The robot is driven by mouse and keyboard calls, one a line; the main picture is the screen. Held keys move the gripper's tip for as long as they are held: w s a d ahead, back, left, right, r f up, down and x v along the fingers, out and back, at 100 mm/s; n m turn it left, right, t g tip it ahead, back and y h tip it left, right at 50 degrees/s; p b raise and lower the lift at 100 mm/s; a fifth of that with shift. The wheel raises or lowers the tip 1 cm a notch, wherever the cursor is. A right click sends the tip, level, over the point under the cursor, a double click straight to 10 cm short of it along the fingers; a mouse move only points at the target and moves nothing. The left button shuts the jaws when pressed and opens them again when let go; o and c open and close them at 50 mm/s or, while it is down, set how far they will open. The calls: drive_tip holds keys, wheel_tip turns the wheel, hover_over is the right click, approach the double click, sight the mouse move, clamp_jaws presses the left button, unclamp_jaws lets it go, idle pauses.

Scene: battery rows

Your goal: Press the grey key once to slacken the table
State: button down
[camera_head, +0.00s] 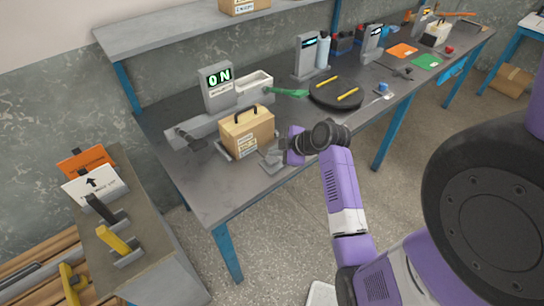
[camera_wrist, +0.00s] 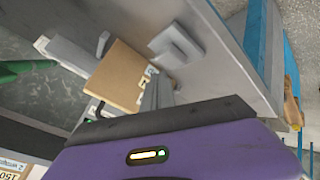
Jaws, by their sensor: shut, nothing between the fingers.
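What looks like the grey key (camera_head: 272,161) is a small grey block on a flat base near the front edge of the workbench. It also shows in the wrist view (camera_wrist: 176,46), past my fingertips. My gripper (camera_wrist: 160,80) is shut and empty, its grey fingers pointing toward the bench. In the head view my gripper is beside the key, to its right, and partly hidden by my wrist. I cannot tell if it touches the key. A cardboard box (camera_head: 247,137) with a black handle stands left of the key. A grey post behind has a display (camera_head: 218,79) reading ON.
A black round turntable (camera_head: 325,97) holding yellow sticks lies to the right. A green-handled tool (camera_head: 288,93) and a pale bin (camera_head: 254,82) are behind the box. A side stand (camera_head: 148,251) with black and yellow levers is at lower left. The bench's front left corner is clear.

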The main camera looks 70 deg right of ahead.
sight(275, 160)
drive_tip(key=shift+r, duration=0.15)
wheel_tip(275, 160, up, 5)
drive_tip(key=p, duration=0.4)
idle(1.1)
